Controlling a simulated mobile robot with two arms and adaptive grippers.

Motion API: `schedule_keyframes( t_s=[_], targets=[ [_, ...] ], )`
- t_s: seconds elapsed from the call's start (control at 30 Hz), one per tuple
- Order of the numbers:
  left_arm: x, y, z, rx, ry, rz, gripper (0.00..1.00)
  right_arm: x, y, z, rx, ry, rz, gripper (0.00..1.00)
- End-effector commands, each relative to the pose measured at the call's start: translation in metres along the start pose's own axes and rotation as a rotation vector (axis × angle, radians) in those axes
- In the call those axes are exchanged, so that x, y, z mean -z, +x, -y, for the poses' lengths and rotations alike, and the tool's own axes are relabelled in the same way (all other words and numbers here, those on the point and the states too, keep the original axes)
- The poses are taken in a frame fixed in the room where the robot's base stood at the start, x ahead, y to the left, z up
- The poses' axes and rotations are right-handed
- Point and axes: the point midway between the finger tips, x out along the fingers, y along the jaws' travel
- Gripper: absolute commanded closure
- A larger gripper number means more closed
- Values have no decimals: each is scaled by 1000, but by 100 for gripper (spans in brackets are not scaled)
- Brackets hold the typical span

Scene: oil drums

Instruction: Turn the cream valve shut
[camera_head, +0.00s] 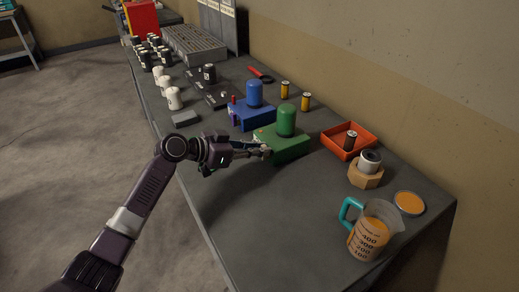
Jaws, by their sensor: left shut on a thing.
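A green block with a green drum (286,121) on top stands on the grey workbench. The small cream valve (265,149) is at the block's front left side, partly hidden by my fingers. My left gripper (257,152) reaches in from the left and is shut on the cream valve. The valve's exact turn angle is too small to tell. My right gripper is not in view.
A blue block with a blue drum (254,93) stands just behind the green one. An orange-red tray (348,140), a measuring jug (370,238) and a wooden nut-shaped stand (365,178) are to the right. The bench's front centre is clear.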

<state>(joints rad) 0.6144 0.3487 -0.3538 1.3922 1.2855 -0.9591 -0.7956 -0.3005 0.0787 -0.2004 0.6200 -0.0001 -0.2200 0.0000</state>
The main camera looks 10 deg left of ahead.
Motion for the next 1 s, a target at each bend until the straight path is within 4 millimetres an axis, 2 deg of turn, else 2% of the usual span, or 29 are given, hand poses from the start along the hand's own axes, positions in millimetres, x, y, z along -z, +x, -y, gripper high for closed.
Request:
schedule_keyframes(
  t_s=[0.07, 0.1, 0.23, 0.57, 0.77, 1.0],
  targets=[
    [-2, 0, 0, 0, -2, 3, 100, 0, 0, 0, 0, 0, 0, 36],
    [-2, 0, 0, 0, -1, 3, 86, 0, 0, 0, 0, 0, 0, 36],
    [-1, 0, 0, 0, -1, 2, 72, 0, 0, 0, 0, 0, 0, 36],
    [0, -2, 0, 1, 1, 1, 71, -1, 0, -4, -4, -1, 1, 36],
    [-2, -29, 1, 2, 1, 2, 71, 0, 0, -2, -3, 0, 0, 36],
    [-2, -81, 1, 3, 1, 4, 71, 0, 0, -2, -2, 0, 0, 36]
  ],
)
